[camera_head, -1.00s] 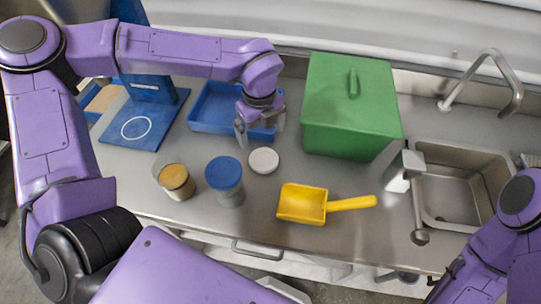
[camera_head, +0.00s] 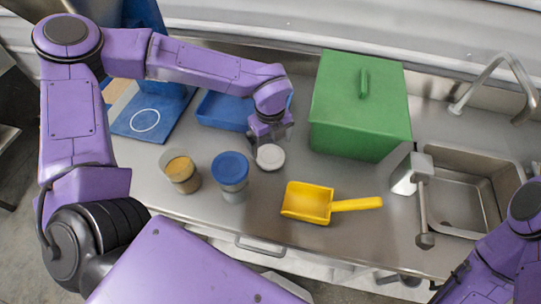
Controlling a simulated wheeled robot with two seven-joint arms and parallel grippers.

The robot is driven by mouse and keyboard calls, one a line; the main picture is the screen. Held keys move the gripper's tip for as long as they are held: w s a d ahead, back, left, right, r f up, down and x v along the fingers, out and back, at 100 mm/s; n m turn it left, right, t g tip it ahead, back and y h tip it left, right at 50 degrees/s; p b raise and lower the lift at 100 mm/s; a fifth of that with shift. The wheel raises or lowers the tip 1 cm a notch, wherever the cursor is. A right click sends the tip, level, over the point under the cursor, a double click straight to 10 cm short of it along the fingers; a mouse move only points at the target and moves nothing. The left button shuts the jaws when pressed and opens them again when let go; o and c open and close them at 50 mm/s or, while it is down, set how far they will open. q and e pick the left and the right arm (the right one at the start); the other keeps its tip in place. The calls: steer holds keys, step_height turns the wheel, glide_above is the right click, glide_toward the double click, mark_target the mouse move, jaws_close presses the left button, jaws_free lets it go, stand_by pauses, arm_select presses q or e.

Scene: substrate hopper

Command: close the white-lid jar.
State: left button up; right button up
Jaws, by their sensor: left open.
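The white lid (camera_head: 270,157) lies flat on the steel counter, right of the blue-lid jar. The open jar (camera_head: 181,172) stands left of the blue-lid jar, with clear walls and tan contents, and no lid on it. My left gripper (camera_head: 268,140) is open and points down right over the white lid's back edge; whether its fingers touch the lid I cannot tell. My right gripper is out of view; only part of the right arm shows at the lower right.
The blue-lid jar (camera_head: 230,172) stands between the open jar and the lid. A yellow scoop (camera_head: 307,202) lies to the front right. A green bin (camera_head: 361,110), a blue tray (camera_head: 222,110), a blue scale (camera_head: 146,121) and a sink (camera_head: 465,195) surround the clear middle counter.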

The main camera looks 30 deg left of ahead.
mark_target(270, 155)
arm_select(q)
step_height(270, 155, down, 5)
steer(key=shift+s+r+p, duration=0.1)
steer(key=shift+p, duration=0.95)
steer(key=shift+f, duration=0.25)
steer(key=c, duration=0.7)
